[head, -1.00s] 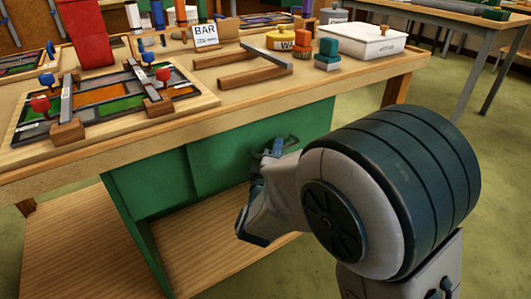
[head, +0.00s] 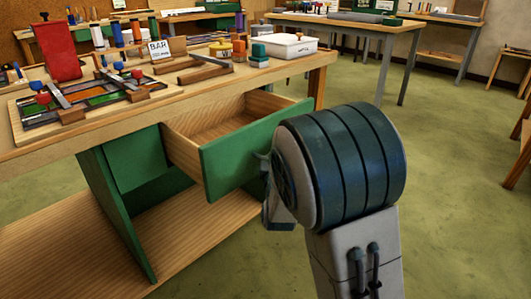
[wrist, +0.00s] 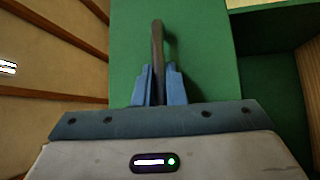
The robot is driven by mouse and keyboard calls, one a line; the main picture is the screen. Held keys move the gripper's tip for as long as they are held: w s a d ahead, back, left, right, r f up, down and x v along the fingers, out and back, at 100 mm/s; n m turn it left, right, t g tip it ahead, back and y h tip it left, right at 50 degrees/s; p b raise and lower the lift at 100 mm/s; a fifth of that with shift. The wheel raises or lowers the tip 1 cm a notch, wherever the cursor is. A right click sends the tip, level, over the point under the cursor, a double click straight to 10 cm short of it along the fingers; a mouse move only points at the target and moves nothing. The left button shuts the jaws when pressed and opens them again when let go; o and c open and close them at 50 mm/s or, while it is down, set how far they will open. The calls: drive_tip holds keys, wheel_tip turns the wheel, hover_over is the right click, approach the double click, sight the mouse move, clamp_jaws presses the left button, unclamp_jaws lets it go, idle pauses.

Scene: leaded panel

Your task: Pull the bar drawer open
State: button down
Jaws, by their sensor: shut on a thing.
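The bar drawer (head: 247,153) has a green front and a pale wooden box, and it stands pulled out from under the bench. Its inside looks empty in the part I see. In the wrist view the green drawer front (wrist: 205,65) fills the middle, with a dark bar handle (wrist: 157,45) on it. My gripper (wrist: 157,82) has its blue fingers shut on the handle, one on each side. In the head view my arm hides most of the gripper and the handle.
The workbench (head: 95,135) carries a leaded panel (head: 85,100), a BAR sign (head: 159,49), a red container (head: 57,50) and a white box (head: 282,46). A lower wooden shelf (head: 75,255) lies beneath. Green floor (head: 450,180) is clear to the right.

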drive_tip(key=shift+s+d, duration=0.2)
drive_tip(key=c, duration=1.5)
unclamp_jaws()
